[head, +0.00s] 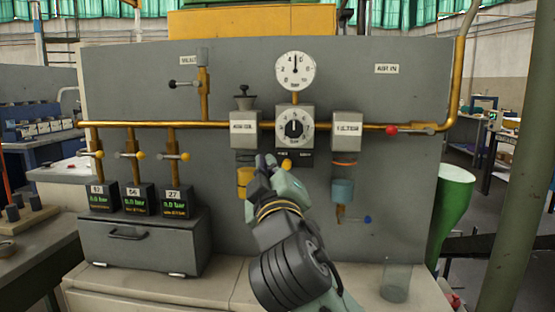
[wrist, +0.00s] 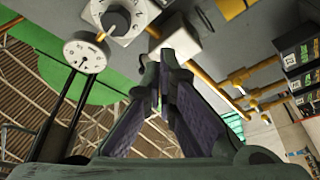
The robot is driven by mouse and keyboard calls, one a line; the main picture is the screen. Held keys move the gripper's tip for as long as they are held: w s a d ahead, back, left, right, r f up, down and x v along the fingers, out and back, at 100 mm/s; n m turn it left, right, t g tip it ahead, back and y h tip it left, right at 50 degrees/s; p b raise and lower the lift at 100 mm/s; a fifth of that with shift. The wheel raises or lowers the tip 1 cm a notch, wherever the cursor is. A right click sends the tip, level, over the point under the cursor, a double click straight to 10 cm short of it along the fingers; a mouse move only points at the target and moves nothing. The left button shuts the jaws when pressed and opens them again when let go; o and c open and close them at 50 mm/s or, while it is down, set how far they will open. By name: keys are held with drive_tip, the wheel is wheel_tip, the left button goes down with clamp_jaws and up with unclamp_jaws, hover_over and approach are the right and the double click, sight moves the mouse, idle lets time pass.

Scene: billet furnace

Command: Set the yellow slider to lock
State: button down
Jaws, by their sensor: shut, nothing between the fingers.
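The yellow slider knob (head: 287,163) sits on a dark plate (head: 300,158) under the regulator box with the round dial (head: 294,126). The knob is left of the plate's middle, nearer the left of two small labels that are too small to read. My gripper (head: 265,160) is shut and empty just left of the knob; I cannot tell whether it touches.
A pressure gauge (head: 295,71) stands above the regulator. The oiler box (head: 244,130) with its yellow bowl (head: 245,182) is left, and the filter box (head: 346,130) is right. A yellow pipe (head: 222,125) runs across the panel. The panel's lower right is mostly clear.

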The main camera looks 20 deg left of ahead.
wheel_tip(320, 180, up, 3)
drive_tip(key=p, duration=0.3)
hover_over(287, 165)
drive_tip(key=s+a, duration=0.3)
drive_tip(key=a, duration=0.1)
drive_tip(key=d+f, duration=0.2)
drive_tip(key=f, duration=0.1)
drive_tip(key=shift+w+d, duration=0.15)
drive_tip(key=shift+w, duration=0.15)
drive_tip(key=shift+d+f, duration=0.2)
drive_tip(key=shift+f, duration=0.05)
drive_tip(key=d, duration=0.1)
drive_tip(key=w+d, duration=0.1)
drive_tip(key=d, duration=0.1)
drive_tip(key=shift+d, duration=0.3)
